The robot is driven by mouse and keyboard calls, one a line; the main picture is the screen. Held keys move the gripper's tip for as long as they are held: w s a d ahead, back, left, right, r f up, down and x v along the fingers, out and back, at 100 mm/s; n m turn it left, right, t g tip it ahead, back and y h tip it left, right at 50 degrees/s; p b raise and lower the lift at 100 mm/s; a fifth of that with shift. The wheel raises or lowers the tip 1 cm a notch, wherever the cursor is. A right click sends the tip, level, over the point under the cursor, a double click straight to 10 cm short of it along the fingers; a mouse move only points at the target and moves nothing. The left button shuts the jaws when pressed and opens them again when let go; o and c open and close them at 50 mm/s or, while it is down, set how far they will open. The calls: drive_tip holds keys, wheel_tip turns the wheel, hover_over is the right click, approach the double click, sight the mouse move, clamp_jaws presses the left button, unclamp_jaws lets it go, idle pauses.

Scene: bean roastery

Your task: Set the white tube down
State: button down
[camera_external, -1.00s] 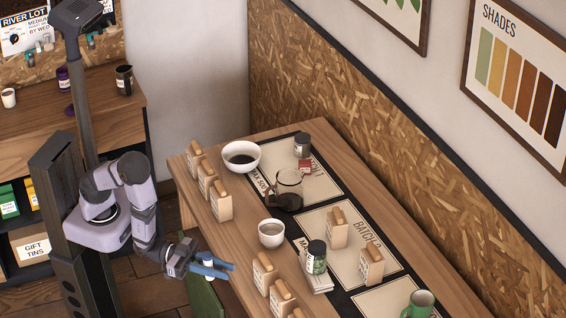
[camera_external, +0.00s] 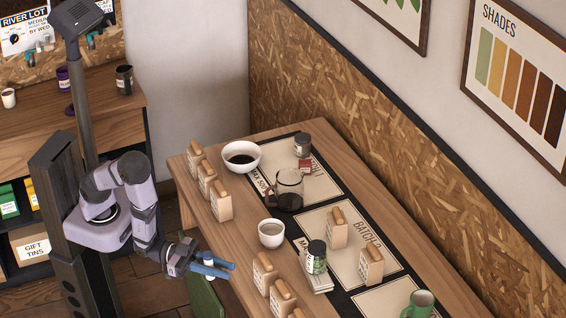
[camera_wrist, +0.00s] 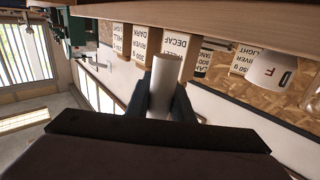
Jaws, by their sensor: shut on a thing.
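The white tube (camera_wrist: 165,86) is between the fingers of my gripper (camera_wrist: 163,102) in the wrist view, its end pointing away from the camera. My gripper is shut on it. In the external view my gripper (camera_external: 215,268) has blue fingers and is off the left long side of the wooden table (camera_external: 240,238), apart from it. Only a small pale part of the tube (camera_external: 207,257) shows there, at the fingers. The tube's lower part is hidden by the gripper.
Kraft bags (camera_external: 221,202) stand along the table's left edge, with more bags (camera_external: 265,272) nearer the front. A white cup (camera_external: 271,233), a bowl (camera_external: 241,156), a carafe (camera_external: 288,188) and a dark jar (camera_external: 316,257) stand further in. A green seat (camera_external: 206,299) is below my gripper.

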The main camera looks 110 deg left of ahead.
drive_tip(key=w+a+r+n+y, duration=0.1)
drive_tip(key=a+r+n+y, duration=0.15)
drive_tip(key=a+r, duration=0.5)
drive_tip(key=w+a+r+n+y, duration=0.1)
drive_tip(key=w+a+r+y, duration=0.2)
drive_tip(key=a, duration=0.7)
drive_tip(key=w+d+f+m+h, duration=0.2)
drive_tip(key=d+h, duration=0.2)
drive_tip(key=d, duration=0.1)
drive_tip(key=shift+w+f+m, duration=0.15)
drive_tip(key=shift+f+m, duration=0.2)
drive_tip(key=shift+f, duration=0.05)
drive_tip(key=shift+d+f, duration=0.1)
drive_tip(key=shift+f, duration=0.05)
drive_tip(key=shift+f, duration=4.7)
